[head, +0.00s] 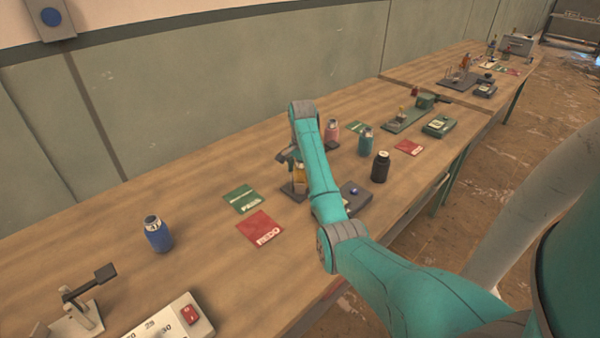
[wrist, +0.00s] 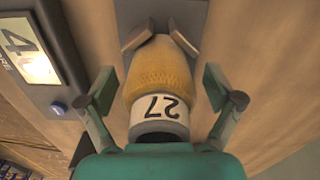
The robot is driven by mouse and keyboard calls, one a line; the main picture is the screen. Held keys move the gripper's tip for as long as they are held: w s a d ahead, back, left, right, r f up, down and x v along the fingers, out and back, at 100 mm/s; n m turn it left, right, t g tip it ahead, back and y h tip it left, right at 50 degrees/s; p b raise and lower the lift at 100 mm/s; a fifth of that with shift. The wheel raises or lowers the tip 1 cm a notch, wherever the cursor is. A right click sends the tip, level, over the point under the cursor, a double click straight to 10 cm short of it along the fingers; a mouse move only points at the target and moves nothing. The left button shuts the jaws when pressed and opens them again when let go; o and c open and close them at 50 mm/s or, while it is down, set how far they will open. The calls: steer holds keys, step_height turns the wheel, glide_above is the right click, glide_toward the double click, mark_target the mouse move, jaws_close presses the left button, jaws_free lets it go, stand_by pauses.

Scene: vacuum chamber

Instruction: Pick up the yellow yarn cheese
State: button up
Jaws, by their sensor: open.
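The yellow yarn cheese (wrist: 160,70) is a yellow, knitted-looking rounded body with a white band marked 27 and a grey end. It fills the middle of the wrist view. In the head view only a sliver of it (head: 299,173) shows beside my arm. My gripper (wrist: 158,82) is open, with one finger on each side of the yarn cheese. A gap shows between each finger and the yarn.
A grey box with a blue knob (head: 353,191) stands close to the right of the gripper. Pink (head: 332,131), teal (head: 365,142) and black (head: 380,167) bottles stand nearby. Green (head: 242,199) and red (head: 260,229) cards and a blue bottle (head: 158,235) lie or stand to the left.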

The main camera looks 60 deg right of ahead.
steer(key=c, duration=1.4)
steer(key=shift+r, duration=0.1)
